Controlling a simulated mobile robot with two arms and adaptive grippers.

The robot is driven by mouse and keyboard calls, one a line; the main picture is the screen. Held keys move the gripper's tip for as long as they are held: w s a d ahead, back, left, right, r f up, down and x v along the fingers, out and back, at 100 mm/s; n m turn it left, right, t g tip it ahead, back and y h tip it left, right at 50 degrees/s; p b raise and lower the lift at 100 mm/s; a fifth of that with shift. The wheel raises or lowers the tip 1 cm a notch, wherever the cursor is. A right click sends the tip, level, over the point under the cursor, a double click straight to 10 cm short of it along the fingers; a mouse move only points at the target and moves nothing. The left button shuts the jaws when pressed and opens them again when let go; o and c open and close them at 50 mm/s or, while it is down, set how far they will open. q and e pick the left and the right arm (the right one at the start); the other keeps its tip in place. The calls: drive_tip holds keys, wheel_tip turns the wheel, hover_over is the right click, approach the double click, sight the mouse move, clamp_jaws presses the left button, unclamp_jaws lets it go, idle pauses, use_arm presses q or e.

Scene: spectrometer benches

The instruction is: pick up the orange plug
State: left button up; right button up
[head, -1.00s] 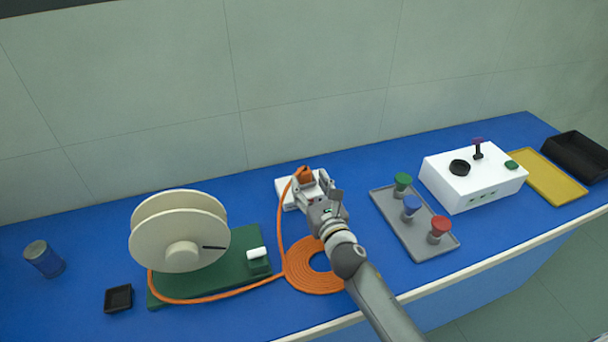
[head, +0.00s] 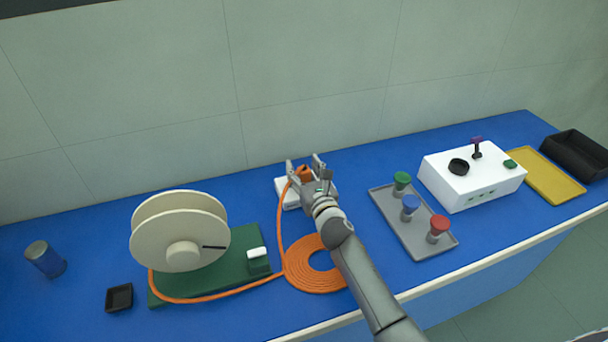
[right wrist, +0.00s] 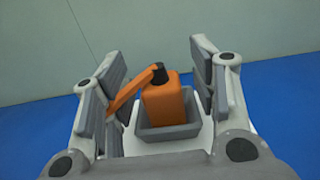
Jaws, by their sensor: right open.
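The orange plug (head: 305,174) sits upright in a white holder (head: 290,200) at the back of the blue bench. In the right wrist view the plug (right wrist: 165,102) stands in a grey socket (right wrist: 168,136), with a black collar on top and the orange cable (right wrist: 128,94) leaving to the left. My right gripper (head: 304,165) is open, one finger on each side of the plug. In the right wrist view its fingers (right wrist: 160,90) show gaps to the plug on both sides. My left gripper is not in view.
A cream reel (head: 180,238) on a green base (head: 228,280) stands left, with coiled orange cable (head: 300,275) beside it. A grey tray (head: 412,238) with green, blue and red knobbed pieces and a white box (head: 470,185) stand right. The wall (head: 310,70) rises behind.

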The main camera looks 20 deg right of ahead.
drive_tip(key=c, duration=1.1)
